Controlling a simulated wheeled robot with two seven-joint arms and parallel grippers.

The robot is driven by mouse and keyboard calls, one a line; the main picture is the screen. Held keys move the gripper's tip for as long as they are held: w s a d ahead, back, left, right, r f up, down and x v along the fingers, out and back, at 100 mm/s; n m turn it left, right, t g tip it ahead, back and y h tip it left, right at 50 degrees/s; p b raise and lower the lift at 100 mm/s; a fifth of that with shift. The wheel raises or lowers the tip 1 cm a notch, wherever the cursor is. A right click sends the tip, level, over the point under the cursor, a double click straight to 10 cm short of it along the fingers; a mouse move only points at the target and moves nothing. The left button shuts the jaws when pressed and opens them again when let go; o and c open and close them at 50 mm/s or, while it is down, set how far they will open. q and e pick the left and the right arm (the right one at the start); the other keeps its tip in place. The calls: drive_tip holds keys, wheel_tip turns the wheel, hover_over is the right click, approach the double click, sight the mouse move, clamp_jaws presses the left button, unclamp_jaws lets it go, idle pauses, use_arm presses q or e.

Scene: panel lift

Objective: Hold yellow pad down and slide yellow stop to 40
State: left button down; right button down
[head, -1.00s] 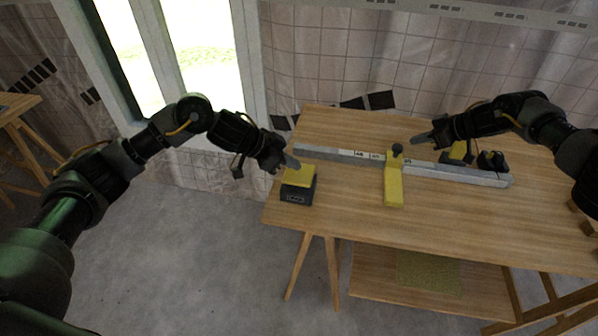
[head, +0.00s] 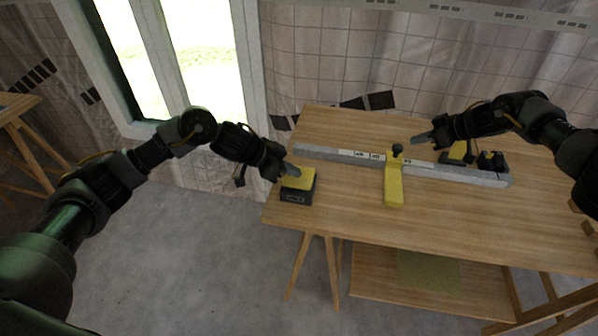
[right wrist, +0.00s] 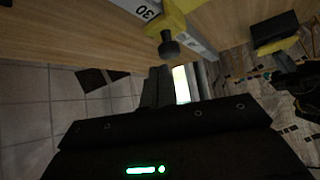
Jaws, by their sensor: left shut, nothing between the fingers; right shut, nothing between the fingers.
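The yellow pad (head: 298,181) sits on a dark box at the table's front left corner. My left gripper (head: 293,171) is shut, its tips at the pad's top and seemingly touching it. The yellow stop (head: 393,185) with a black knob (head: 397,148) straddles the pale rail. My right gripper (head: 422,138) is shut and empty, behind and to the right of the knob, apart from it. In the right wrist view the stop (right wrist: 181,22) and knob (right wrist: 169,46) are beside a "30" label (right wrist: 147,12). The pad (right wrist: 275,46) also shows there.
The long rail (head: 460,173) with white labels runs across the wooden table (head: 350,211). Another yellow and black piece (head: 459,152) and a dark object (head: 492,161) stand behind its right end. Brown blocks (head: 585,228) lie at the right edge. The table's front is mostly clear.

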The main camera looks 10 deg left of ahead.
use_arm(q)
drive_tip(key=shift+s+f, duration=0.1)
drive_tip(key=shift+f, duration=0.65)
idle(0.3)
use_arm(e)
drive_tip(key=shift+f, duration=0.15)
use_arm(q)
drive_tip(key=shift+s+f, duration=0.1)
use_arm(e)
drive_tip(key=shift+f, duration=2.35)
drive_tip(key=shift+a, duration=0.2)
